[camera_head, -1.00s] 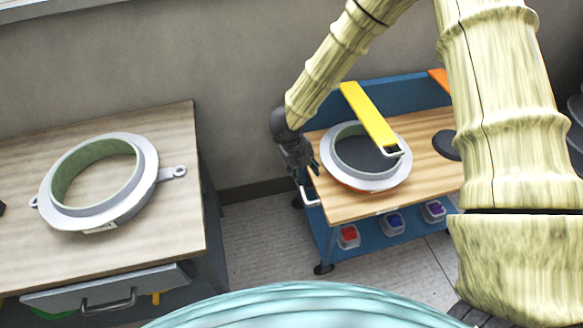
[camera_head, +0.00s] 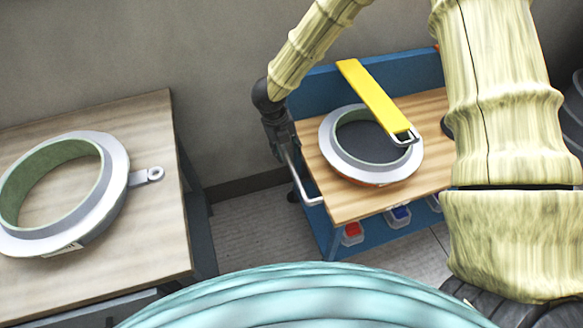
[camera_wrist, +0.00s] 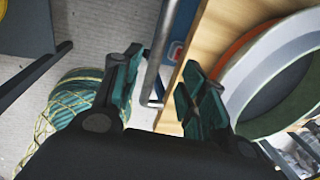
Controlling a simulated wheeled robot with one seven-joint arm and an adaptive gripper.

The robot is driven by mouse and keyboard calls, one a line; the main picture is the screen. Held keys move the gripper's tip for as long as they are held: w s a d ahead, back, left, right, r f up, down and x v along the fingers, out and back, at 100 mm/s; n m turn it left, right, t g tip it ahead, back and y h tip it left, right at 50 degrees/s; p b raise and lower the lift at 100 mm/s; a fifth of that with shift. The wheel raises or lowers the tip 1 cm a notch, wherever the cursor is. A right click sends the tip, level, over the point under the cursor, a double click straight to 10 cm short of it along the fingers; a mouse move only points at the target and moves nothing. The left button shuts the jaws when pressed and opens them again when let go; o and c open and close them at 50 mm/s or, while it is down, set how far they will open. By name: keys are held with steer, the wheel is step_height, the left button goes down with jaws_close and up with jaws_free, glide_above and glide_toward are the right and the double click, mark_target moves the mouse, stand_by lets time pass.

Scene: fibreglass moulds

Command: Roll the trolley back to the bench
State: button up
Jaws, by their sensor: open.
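The trolley (camera_head: 435,172) has a wooden top, a blue frame and a silver handle (camera_head: 299,183) on its left side. It stands to the right of the wooden bench (camera_head: 152,225), with a floor gap between them. My gripper (camera_head: 281,140) is at the trolley's left side, by the handle's upper end. In the wrist view my gripper (camera_wrist: 158,80) is open, and the handle bar (camera_wrist: 152,85) runs between its two fingers. I cannot tell whether either finger touches the bar. The trolley's right side is hidden behind my arm.
A grey ring mould (camera_head: 112,165) with a lug lies on the bench. Another ring mould (camera_head: 330,140) lies on the trolley, with a yellow bar (camera_head: 375,98) across it. Coloured bins (camera_head: 352,232) sit on the lower shelf. Bare floor (camera_head: 245,225) separates bench and trolley.

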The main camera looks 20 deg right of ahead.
mark_target(293, 169)
steer(key=f, duration=0.3)
steer(key=d+f, duration=0.1)
steer(key=f, duration=0.6)
steer(key=shift+d+f+p, duration=0.2)
steer(key=shift+d+p, duration=0.1)
steer(key=shift+d, duration=0.1)
jaws_close()
